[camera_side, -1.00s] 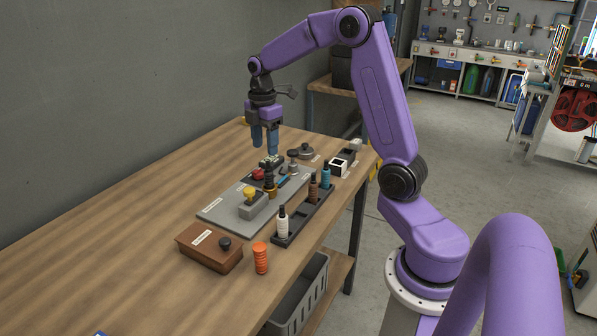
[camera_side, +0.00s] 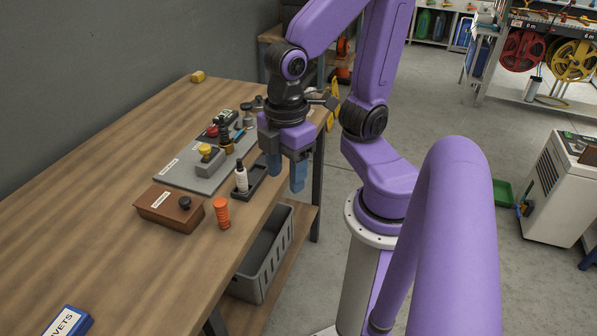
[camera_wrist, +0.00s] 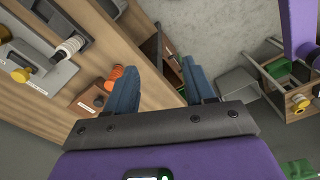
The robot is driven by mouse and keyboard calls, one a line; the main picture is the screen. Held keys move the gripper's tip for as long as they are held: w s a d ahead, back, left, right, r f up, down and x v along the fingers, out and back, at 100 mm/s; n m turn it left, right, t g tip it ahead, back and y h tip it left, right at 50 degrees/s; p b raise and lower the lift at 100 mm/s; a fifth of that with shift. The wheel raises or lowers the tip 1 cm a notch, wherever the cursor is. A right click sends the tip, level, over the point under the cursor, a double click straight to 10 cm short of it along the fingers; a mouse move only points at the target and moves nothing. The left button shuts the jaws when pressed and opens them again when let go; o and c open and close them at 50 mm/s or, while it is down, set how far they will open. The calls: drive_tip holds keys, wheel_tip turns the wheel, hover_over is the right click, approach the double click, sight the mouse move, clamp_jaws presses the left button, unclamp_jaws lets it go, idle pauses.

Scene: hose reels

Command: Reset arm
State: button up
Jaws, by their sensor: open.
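My gripper (camera_side: 286,178) is open, with its two blue fingers apart and nothing between them. It hangs fingers down by the table's right edge in the side view, in front of part of the black tray (camera_side: 254,189). In the wrist view my open fingers (camera_wrist: 162,88) are empty. There an orange ribbed cylinder (camera_wrist: 116,72) shows just left of the left finger.
The wooden table (camera_side: 110,225) holds a grey plate (camera_side: 190,183) with yellow and red knobs, a brown box (camera_side: 168,209) and a blue box marked RIVETS (camera_side: 68,322). A grey bin (camera_side: 262,262) sits below the table edge. The table's left part is clear.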

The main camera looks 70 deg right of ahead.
drive_tip(key=shift+s+d+f, duration=0.15)
drive_tip(key=shift+s, duration=0.45)
drive_tip(key=shift+s+d+f, duration=0.1)
drive_tip(key=shift+s, duration=0.45)
idle(0.8)
